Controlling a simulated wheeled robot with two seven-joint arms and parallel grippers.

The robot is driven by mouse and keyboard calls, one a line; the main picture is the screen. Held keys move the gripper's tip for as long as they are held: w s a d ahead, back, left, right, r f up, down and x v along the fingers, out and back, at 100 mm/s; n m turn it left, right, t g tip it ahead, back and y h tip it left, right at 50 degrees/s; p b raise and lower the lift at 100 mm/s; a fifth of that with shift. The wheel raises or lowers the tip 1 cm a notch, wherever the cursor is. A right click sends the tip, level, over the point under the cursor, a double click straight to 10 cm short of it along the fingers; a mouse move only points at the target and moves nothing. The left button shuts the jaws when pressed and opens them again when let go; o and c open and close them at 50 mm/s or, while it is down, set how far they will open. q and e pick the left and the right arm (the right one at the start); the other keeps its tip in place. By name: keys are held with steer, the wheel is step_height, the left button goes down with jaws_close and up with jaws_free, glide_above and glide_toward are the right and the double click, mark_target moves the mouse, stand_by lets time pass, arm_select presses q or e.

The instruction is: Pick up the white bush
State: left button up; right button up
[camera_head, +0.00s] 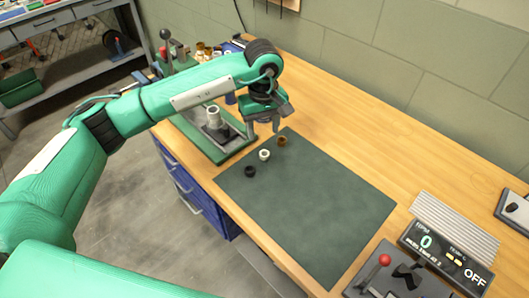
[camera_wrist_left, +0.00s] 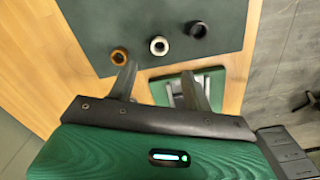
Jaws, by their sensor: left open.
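The white bush (camera_head: 264,155) stands on the dark green mat (camera_head: 320,215), between a brown bush (camera_head: 282,141) and a black bush (camera_head: 250,171). My left gripper (camera_head: 262,130) is open and empty above the table, near the mat's far left edge and just behind the bushes. In the left wrist view the white bush (camera_wrist_left: 159,45) lies ahead of the two fingertips (camera_wrist_left: 159,68), roughly centred between them and apart from them. The brown bush (camera_wrist_left: 119,56) is on its left and the black bush (camera_wrist_left: 198,30) on its right. My right gripper is not in view.
A green fixture (camera_head: 222,145) with a grey upright cylinder stands left of the mat. A control panel with a red-knobbed lever (camera_head: 384,260) and a display reading OFF (camera_head: 445,258) are at the right. The rest of the mat is clear.

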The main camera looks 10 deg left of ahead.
mark_target(264, 155)
arm_select(q)
step_height(264, 155, down, 3)
steer(key=shift+f, duration=0.1)
steer(key=shift+s+f+p, duration=0.1)
steer(key=shift+f+p, duration=0.4)
steer(key=f+p, duration=0.1)
steer(key=f, duration=0.2)
steer(key=shift+d+f, duration=0.15)
steer(key=shift+d, duration=0.05)
steer(key=shift+f, duration=0.55)
steer(key=c, duration=1.1)
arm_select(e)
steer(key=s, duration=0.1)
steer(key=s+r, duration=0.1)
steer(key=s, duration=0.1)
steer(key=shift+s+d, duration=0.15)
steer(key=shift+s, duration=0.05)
arm_select(q)
steer(key=shift+o, duration=0.2)
steer(key=shift+r, duration=0.1)
